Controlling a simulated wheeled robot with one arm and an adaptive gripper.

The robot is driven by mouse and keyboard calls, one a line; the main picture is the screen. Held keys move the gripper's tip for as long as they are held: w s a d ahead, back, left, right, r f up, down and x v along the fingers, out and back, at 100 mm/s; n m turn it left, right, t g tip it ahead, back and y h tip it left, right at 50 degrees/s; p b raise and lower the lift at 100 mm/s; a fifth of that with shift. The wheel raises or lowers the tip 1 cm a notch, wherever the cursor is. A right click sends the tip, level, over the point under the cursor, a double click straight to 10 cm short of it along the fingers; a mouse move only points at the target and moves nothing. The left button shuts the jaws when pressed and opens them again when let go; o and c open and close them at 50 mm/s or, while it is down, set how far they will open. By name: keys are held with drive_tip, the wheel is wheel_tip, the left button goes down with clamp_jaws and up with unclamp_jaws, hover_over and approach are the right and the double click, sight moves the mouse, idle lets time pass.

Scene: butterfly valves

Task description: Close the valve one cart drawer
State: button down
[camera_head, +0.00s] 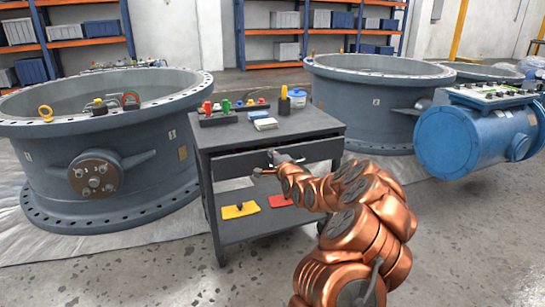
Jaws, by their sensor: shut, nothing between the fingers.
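The grey cart (325,127) stands in the middle of the view, between two large valve bodies. Its drawer (318,152) is just under the cart top, with its dark front facing me. I cannot tell from this angle how far the drawer stands out. My copper arm reaches in from the lower right. My gripper (272,157) is shut and empty, at the middle of the drawer front, around the handle area. The gripper hides part of the drawer front and I cannot tell whether it touches it.
The left valve body (150,190) and the right valve body (370,100) stand close beside the cart. A blue cylinder (460,140) is at the right. Small tools and a yellow jar (284,103) sit on the cart top. The lower shelf holds yellow (238,211) and red plates. Floor in front is clear.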

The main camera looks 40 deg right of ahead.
drive_tip(key=shift+w+d+r, duration=0.1)
drive_tip(key=shift+w, duration=0.2)
drive_tip(key=shift+p+x, duration=1.2)
drive_tip(key=shift+p, duration=0.05)
